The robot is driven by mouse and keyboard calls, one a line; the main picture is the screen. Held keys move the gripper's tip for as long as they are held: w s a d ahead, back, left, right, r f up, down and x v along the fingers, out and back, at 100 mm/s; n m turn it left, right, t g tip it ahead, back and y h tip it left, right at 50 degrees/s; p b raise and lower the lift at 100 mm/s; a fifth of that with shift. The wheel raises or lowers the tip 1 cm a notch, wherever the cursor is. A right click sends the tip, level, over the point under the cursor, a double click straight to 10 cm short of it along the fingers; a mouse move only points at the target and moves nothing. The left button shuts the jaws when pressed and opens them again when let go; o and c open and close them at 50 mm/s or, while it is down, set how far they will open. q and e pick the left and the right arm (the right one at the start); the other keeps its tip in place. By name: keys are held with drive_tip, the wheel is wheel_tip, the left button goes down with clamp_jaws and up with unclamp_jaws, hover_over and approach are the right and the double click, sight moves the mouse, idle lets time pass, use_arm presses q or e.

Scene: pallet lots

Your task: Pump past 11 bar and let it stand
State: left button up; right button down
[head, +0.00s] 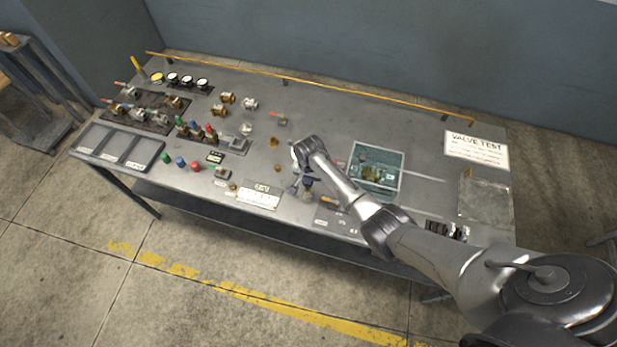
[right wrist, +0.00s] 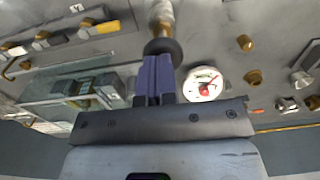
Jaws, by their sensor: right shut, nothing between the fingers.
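My right gripper (head: 308,182) is shut and empty, below the bent wrist at the middle of the bench. In the right wrist view its purple fingers (right wrist: 157,78) are closed together, with their tips right at a dark round knob (right wrist: 162,46) on a brass-coloured shaft (right wrist: 161,14). I cannot tell whether they touch it. A white round gauge (right wrist: 203,84) with a red needle is beside the fingers; its numbers are too small to read. In the head view the gauge is mostly hidden by my wrist. My left gripper is not in view.
A green-lined tray (head: 401,172) lies right of my wrist, a VALVE TEST sign (head: 476,149) at the right. Several valves, coloured caps and dials fill the bench's left half, with grey bins (head: 97,136) at its left end. A yellow rail (head: 350,92) runs along the back edge.

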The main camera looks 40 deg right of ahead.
drive_tip(key=shift+f, duration=0.15)
wheel_tip(320, 180, down, 4)
drive_tip(key=shift+r+b, duration=0.25)
drive_tip(key=shift+b, duration=0.8)
drive_tip(key=shift+r+p, duration=0.35)
drive_tip(key=shift+p, duration=0.1)
wheel_tip(320, 180, up, 5)
drive_tip(key=p, duration=0.5)
drive_tip(key=shift+f, duration=0.2)
wheel_tip(320, 180, up, 9)
drive_tip(key=shift+b, duration=0.45)
